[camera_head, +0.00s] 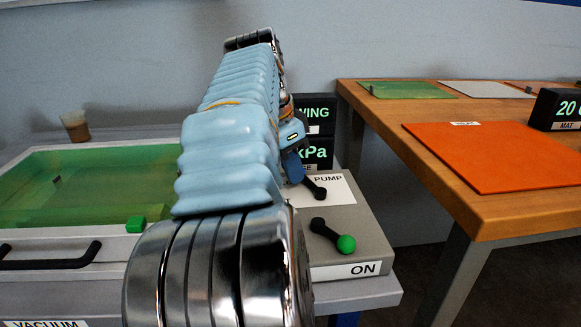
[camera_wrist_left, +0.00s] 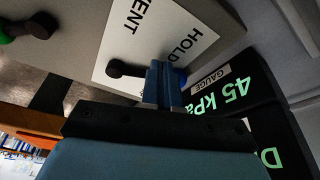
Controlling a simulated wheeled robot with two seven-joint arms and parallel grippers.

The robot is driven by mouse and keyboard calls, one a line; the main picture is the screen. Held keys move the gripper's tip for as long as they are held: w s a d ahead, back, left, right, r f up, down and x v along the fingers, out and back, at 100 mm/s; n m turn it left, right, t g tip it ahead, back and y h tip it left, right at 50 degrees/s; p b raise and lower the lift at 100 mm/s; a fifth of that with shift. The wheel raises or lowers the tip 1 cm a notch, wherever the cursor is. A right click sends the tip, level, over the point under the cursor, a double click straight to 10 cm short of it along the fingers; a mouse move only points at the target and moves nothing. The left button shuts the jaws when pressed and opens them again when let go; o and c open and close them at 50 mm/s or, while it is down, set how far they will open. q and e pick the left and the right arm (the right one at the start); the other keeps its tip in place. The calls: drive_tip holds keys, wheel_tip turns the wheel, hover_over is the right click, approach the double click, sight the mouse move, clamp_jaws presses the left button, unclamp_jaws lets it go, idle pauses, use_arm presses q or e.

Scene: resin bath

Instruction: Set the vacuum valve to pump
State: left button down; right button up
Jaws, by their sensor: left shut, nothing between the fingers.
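The vacuum valve's black lever (camera_head: 317,192) sits on a white label plate (camera_head: 340,188) on a grey control box; the word PUMP shows beside it. In the left wrist view the lever (camera_wrist_left: 120,69) lies on the plate (camera_wrist_left: 150,30), with VENT and HOLD readable and PUMP not visible. My left gripper (camera_head: 293,167) reaches over the box to the lever. Its blue fingers (camera_wrist_left: 165,68) are shut with nothing between them, right at the lever and hiding part of it. I cannot tell whether they touch it. My right gripper is not in view.
A second black lever with a green knob (camera_head: 346,244) stands nearer on the box by an ON label. The gauge (camera_wrist_left: 225,95) reads 45 kPa. A green-lidded chamber (camera_head: 60,240) is left; a wooden table (camera_head: 400,125) with an orange mat (camera_head: 490,155) is right.

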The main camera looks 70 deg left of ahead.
use_arm(q)
drive_tip(key=shift+w+a+r+m+h+p, duration=0.15)
drive_tip(key=shift+w+m+p, duration=0.1)
drive_tip(key=shift+m+p, duration=0.2)
drive_tip(key=shift+w+a+r+m+h+p, duration=0.15)
drive_tip(key=shift+w+m+p, duration=0.15)
drive_tip(key=shift+m, duration=0.25)
drive_tip(key=shift+w+a+f+m+p, duration=0.15)
drive_tip(key=shift+w+m+p, duration=0.3)
drive_tip(key=shift+m, duration=0.35)
drive_tip(key=shift+w+a+f+m+h, duration=0.1)
drive_tip(key=shift+f+m+h, duration=0.05)
drive_tip(key=shift+m+h, duration=0.3)
